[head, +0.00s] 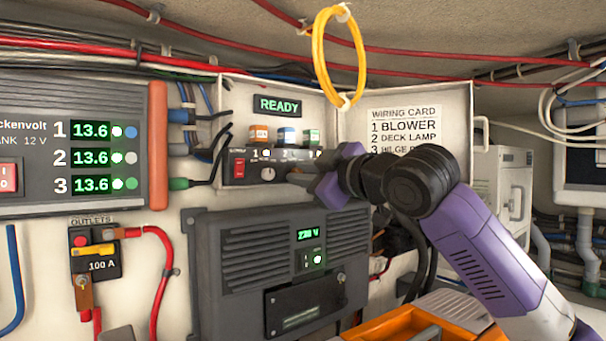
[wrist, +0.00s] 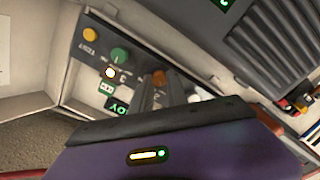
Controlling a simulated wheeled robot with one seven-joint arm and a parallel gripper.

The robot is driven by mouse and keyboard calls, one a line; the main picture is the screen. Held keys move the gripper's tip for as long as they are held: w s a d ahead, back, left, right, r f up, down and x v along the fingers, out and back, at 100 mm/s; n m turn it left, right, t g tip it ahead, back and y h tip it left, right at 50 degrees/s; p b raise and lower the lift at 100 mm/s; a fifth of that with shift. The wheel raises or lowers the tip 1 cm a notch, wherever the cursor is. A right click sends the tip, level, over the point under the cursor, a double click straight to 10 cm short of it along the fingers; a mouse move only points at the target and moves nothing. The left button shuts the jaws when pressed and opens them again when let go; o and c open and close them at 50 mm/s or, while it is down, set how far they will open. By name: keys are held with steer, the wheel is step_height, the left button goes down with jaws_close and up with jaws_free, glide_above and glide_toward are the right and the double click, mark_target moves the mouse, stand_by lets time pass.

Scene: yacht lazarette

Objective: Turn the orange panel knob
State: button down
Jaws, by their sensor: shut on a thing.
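The orange knob (wrist: 158,77) shows in the wrist view on a dark control panel (wrist: 135,75), right at the tips of my grey fingers. My gripper (wrist: 167,84) is shut on it; the fingers cover part of the knob. In the head view my gripper (head: 297,178) reaches in from the right to the right part of the dark panel (head: 250,180), and the knob is hidden there behind the fingers and the purple gripper body. Which way the knob points cannot be told.
Beside the knob are a green knob (wrist: 119,55) and a yellow button (wrist: 90,33). A yellow cable loop (head: 338,60) hangs above. A grey inverter (head: 270,240) sits below.

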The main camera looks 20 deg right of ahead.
steer(key=c, duration=1.3)
jaws_free()
steer(key=shift+s, duration=0.1)
steer(key=b+v, duration=0.2)
steer(key=v, duration=0.5)
steer(key=shift+s+b, duration=0.3)
steer(key=shift+b, duration=0.05)
steer(key=shift+d, duration=0.1)
